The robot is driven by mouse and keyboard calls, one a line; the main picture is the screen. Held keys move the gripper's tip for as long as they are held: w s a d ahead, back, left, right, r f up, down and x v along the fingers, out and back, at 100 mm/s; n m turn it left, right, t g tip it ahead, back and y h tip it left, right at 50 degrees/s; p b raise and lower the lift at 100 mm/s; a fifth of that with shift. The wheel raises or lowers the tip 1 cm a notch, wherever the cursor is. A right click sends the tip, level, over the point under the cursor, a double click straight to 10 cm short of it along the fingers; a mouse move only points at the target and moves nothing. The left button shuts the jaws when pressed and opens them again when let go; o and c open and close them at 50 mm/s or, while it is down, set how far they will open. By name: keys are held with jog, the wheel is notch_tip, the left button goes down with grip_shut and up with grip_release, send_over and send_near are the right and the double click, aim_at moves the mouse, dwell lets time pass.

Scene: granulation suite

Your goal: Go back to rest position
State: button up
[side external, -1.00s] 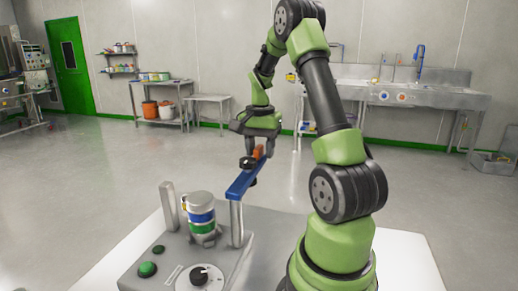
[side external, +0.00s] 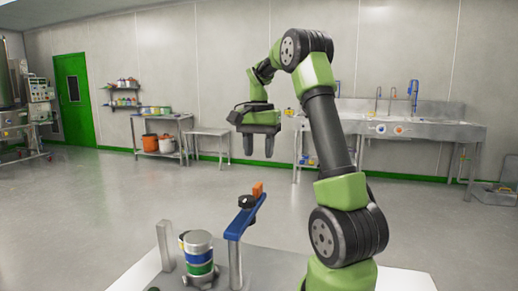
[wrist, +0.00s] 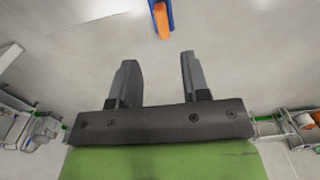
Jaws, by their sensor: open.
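My gripper (side external: 262,145) is open and empty, fingers pointing down, in the side external view. It hangs above and apart from a blue bar (side external: 242,216) that has a black knob (side external: 246,202) and an orange tip (side external: 257,189). The bar rests on a metal post (side external: 235,262). In the wrist view my gripper (wrist: 157,78) shows two spread fingers with nothing between them. The orange tip (wrist: 162,22) and a bit of the blue bar (wrist: 170,8) lie beyond the fingers at the top edge.
A banded cylinder (side external: 199,255) in white, blue and green stands beside a second metal post (side external: 165,247). A steel sink counter (side external: 420,134) runs along the back right wall. Shelves and a small table (side external: 208,133) stand at the back. The floor between is clear.

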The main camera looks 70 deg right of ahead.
dwell(0.4)
jog(key=w+a+r+n+t, duration=0.15)
jog(key=a+n, duration=0.25)
jog(key=a, duration=0.4)
jog(key=a+r+n+t, duration=0.2)
jog(key=a+r+n, duration=0.1)
jog(key=a, duration=0.6)
jog(key=s+a+f+n+t+y, duration=0.1)
jog(key=s+a+n+t, duration=0.1)
jog(key=a, duration=0.3)
jog(key=s+a+n+t+y, duration=0.1)
jog(key=s+a+n, duration=0.4)
jog(key=a, duration=0.1)
jog(key=shift+a+f+t, duration=0.25)
jog(key=shift+f+t, duration=0.1)
